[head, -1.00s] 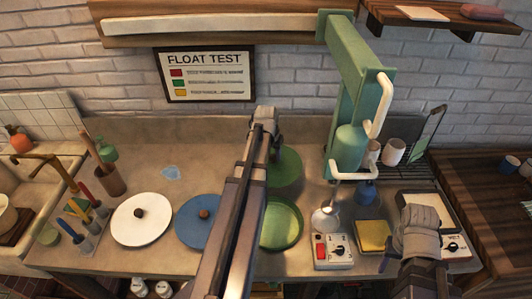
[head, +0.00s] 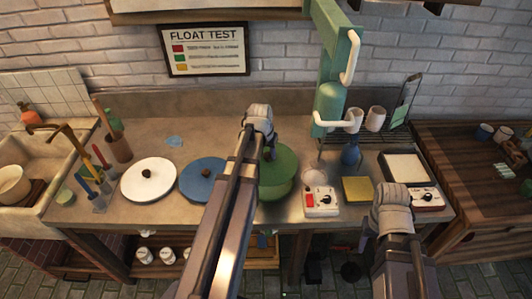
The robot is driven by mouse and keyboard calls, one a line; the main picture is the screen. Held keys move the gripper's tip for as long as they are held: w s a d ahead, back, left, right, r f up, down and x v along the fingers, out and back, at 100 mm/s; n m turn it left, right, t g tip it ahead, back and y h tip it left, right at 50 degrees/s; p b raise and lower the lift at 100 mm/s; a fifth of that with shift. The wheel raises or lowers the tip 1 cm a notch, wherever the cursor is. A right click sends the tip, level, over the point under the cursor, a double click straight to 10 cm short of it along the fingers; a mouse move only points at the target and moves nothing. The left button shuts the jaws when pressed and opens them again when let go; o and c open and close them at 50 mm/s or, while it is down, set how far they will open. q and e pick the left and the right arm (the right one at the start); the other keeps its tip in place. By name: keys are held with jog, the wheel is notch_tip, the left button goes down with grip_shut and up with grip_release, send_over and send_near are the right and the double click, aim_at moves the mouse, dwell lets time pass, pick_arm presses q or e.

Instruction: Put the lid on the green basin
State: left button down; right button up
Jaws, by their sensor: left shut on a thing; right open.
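A green round lid (head: 283,162) is over the green basin (head: 277,191) in the middle of the counter, partly behind my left arm. The lid covers the basin's opening; I cannot tell whether it rests on the rim or hangs just above it. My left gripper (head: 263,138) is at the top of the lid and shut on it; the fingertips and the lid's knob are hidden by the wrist. My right gripper (head: 392,205) is open and empty at the counter's front right, its fingers mostly hidden.
A blue lid (head: 196,182) and a white lid (head: 148,180) lie left of the basin. A control box (head: 321,203), a yellow pad (head: 357,190) and a green press (head: 330,95) stand to the right. A sink (head: 40,165) is at the far left.

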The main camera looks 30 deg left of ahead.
pick_arm(q)
jog(key=shift+s+f+b, duration=0.1)
jog(key=shift+f+b, duration=0.6)
notch_tip(320, 180, down, 7)
jog(key=b, duration=0.6)
jog(key=shift+r+b, duration=0.1)
jog(key=shift+b, duration=0.3)
grip_release()
dwell(0.3)
jog(key=shift+r+p, duration=3.45)
